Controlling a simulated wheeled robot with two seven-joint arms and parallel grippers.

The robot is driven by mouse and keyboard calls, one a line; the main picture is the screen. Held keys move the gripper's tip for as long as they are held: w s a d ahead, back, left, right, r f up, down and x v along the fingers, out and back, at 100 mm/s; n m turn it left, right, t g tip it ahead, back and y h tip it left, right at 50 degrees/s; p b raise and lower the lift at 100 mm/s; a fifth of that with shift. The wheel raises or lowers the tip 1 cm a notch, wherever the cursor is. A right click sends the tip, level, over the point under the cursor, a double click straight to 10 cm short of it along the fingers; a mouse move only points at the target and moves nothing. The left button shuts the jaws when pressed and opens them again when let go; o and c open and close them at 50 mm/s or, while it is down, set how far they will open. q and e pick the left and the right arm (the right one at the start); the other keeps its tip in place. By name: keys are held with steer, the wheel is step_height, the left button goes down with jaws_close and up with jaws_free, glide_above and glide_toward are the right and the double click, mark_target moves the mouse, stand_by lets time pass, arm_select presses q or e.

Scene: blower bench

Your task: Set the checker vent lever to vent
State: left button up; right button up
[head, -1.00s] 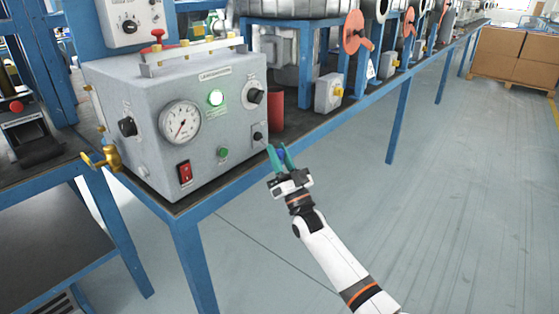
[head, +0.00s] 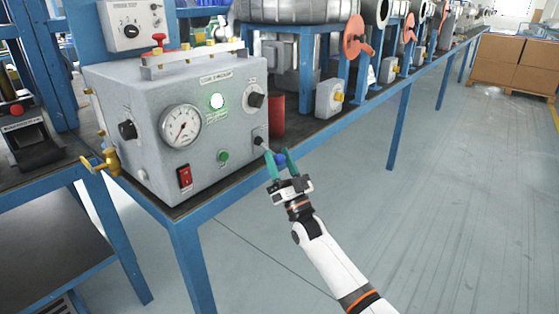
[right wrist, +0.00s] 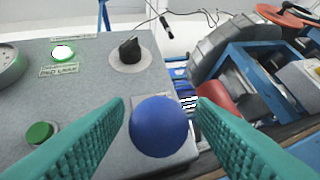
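The checker (head: 160,165) is a grey box on the blue bench with a gauge, knobs and a lit green lamp. Its vent lever (head: 265,146) sticks out from the right part of the front panel and ends in a blue ball (head: 280,158). In the right wrist view the blue ball (right wrist: 158,126) sits between the two green fingers, with a gap visible on the right side. My right gripper (head: 280,163) is open around the ball. The lever's shaft is hidden behind the ball in the wrist view. My left gripper is not in view.
A black knob (head: 255,98) sits above the lever, and a green button (head: 223,155) and red switch (head: 184,175) lie to its left. A red cylinder (head: 277,115) stands right behind the box. The floor in front of the bench is clear.

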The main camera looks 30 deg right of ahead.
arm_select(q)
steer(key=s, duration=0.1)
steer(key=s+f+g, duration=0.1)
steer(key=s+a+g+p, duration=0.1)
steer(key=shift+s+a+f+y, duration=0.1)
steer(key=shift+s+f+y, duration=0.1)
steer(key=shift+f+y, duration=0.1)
arm_select(e)
steer(key=v, duration=1.2)
